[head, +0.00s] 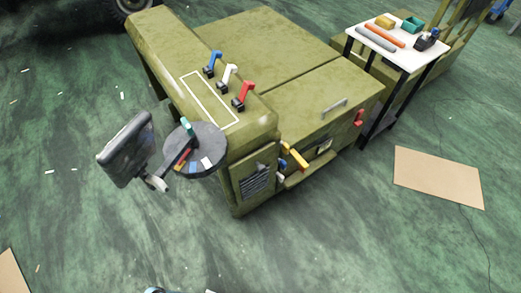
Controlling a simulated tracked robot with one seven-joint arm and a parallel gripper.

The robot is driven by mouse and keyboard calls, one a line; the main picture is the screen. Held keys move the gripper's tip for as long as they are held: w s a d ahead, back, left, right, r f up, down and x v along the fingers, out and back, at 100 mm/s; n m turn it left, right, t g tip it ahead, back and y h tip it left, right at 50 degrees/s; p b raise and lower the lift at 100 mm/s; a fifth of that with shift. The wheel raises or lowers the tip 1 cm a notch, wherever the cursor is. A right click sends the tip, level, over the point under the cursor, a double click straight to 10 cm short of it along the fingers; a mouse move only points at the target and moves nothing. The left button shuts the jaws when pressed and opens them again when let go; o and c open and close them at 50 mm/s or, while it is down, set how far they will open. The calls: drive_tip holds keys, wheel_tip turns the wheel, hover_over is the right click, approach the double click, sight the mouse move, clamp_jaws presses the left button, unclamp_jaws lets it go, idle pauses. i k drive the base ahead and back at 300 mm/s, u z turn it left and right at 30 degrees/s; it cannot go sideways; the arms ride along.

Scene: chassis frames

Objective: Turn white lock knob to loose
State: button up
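A small white knob (158,184) sits at the joint of a bracket beside a dark tilted screen (127,150), at the left end of the olive-green machine. It looks like the white lock knob, but its turn position is too small to read. A round grey disc (207,139) with coloured tabs is just right of it, and the bracket runs across the disc. A white-handled lever (229,74) stands on the machine's top between a blue lever (213,62) and a red lever (244,94).
The olive machine (262,42) fills the middle. A white-topped table (397,52) with tools stands at the right. A flat cardboard sheet (438,177) lies on the green floor. The floor in front and left of the screen is mostly clear. A small blue-and-dark piece shows at the bottom edge.

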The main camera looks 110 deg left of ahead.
sight(158, 183)
drive_tip(key=z, duration=0.55)
drive_tip(key=i, duration=0.15)
drive_tip(key=u, duration=3)
drive_tip(key=i, duration=0.2)
drive_tip(key=u, duration=1.85)
drive_tip(key=k, duration=0.6)
drive_tip(key=u, duration=0.45)
drive_tip(key=i, duration=1.15)
drive_tip(key=z, duration=0.45)
